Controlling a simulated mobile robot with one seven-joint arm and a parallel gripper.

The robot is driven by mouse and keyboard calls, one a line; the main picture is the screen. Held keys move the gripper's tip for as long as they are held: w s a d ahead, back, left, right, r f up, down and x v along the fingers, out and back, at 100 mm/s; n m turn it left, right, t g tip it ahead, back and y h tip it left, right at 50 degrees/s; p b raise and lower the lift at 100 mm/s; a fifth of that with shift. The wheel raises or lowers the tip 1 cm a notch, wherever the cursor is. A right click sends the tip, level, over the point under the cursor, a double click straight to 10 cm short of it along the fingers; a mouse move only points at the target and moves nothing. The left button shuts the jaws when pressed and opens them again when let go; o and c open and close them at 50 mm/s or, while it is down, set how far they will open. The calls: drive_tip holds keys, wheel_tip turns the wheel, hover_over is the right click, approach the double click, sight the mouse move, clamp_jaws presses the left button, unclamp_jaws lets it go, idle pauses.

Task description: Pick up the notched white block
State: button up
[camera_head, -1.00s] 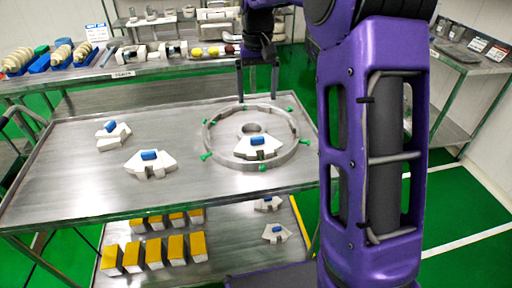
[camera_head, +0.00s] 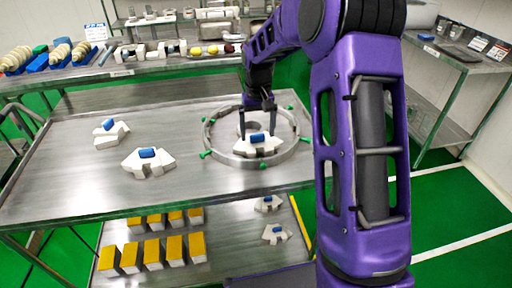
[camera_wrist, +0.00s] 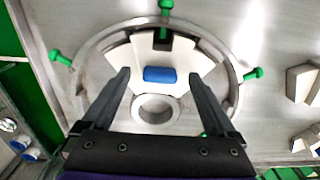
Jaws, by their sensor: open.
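A notched white block (camera_head: 245,148) with a blue grip on top sits inside a metal ring (camera_head: 207,140) with green knobs on the upper tabletop. In the wrist view the block (camera_wrist: 205,62) is a wide fan shape with a dark notch in its far edge, and its blue grip (camera_wrist: 160,75) lies in the middle. My gripper (camera_head: 259,134) is open over the block. In the wrist view its fingertips (camera_wrist: 160,76) lie on either side of the blue grip with gaps. I cannot tell how far they are above the block.
Two similar blue-topped white pieces (camera_head: 148,166) (camera_head: 110,137) stand left on the table (camera_head: 60,185). A small round collar (camera_wrist: 155,108) lies inside the ring, beside the block. Yellow-topped boxes (camera_head: 152,249) and more white pieces (camera_head: 276,235) are on the shelf below.

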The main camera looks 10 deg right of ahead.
drive_tip(key=shift+f, duration=0.55)
clamp_jaws()
drive_tip(key=shift+r, duration=0.1)
